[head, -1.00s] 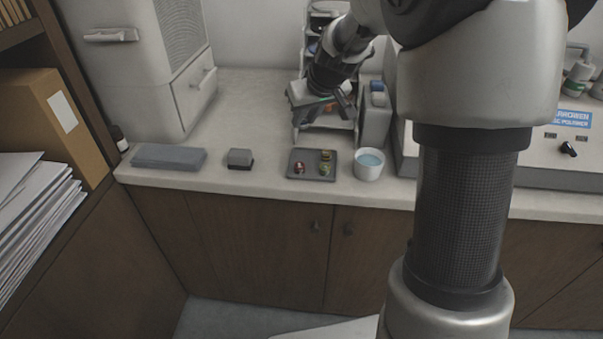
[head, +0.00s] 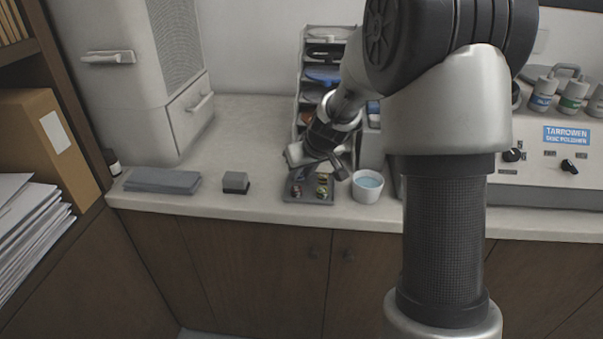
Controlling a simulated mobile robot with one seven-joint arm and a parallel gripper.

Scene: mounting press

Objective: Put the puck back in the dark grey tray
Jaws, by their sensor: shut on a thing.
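The dark grey tray (head: 309,199) lies on the counter near its front edge. Several small coloured pucks are in it, including a reddish one (head: 296,191) at the left and a greenish one (head: 321,192) at the right. My gripper (head: 318,171) is low over the back part of the tray, pointing down. It is shut on a puck, which is mostly hidden by the fingers and hard to tell from the pucks behind and below it. Whether that puck touches the tray cannot be told.
A white bowl of bluish liquid (head: 367,187) stands close to the right of the tray. A shelved rack (head: 310,75) stands behind, and the polisher (head: 550,180) is at the right.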

